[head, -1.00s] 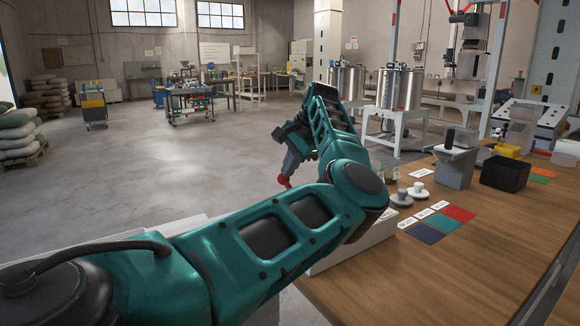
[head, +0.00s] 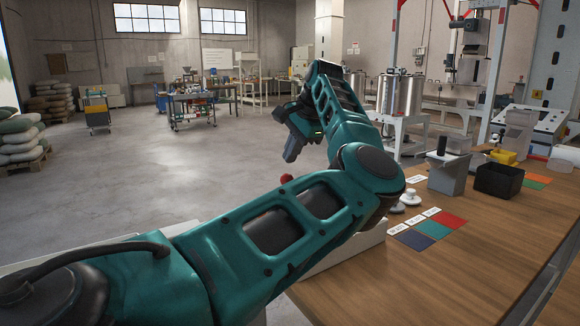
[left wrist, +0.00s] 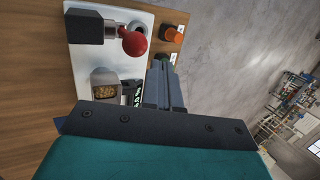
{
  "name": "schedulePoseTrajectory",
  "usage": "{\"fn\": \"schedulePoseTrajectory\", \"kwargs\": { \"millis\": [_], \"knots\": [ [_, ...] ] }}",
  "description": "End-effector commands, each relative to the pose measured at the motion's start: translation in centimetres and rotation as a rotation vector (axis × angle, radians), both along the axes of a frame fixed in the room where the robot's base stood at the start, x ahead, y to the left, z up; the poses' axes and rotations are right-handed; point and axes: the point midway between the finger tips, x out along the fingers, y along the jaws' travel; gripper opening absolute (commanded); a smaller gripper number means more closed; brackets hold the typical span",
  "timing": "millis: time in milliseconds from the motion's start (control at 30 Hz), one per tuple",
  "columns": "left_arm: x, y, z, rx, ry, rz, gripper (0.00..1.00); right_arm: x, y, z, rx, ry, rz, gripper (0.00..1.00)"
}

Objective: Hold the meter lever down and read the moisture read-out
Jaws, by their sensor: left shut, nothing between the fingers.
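My left gripper (head: 291,150) is shut and empty, pointing down. In the head view its tip is above a red ball knob (head: 286,178), with a gap between them. In the left wrist view the closed fingers (left wrist: 163,68) lie to the right of the red knob (left wrist: 134,43), which sits on a metal rod from a dark block (left wrist: 84,26). A read-out with small green marks (left wrist: 135,95) is beside the fingers, partly hidden and too small to read. A container of grain (left wrist: 105,88) stands next to it. My right gripper is out of view.
A red card (head: 447,220), a grey stand (head: 447,176) and a black bin (head: 499,181) are on the right. My left arm hides much of the base.

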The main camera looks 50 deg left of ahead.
Motion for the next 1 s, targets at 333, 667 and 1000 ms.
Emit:
{"fn": "schedulePoseTrajectory", "kwargs": {
  "millis": [333,667,1000],
  "knots": [
    [0.4,-2.1,5.3,-0.001,0.000,0.001,0.00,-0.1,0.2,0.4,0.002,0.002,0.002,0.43],
    [0.5,-2.3,5.7,-0.001,0.001,0.003,0.00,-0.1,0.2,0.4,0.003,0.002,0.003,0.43],
    [0.5,-2.3,5.7,-0.001,0.001,0.002,0.00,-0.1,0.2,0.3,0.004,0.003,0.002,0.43]
  ]
}}
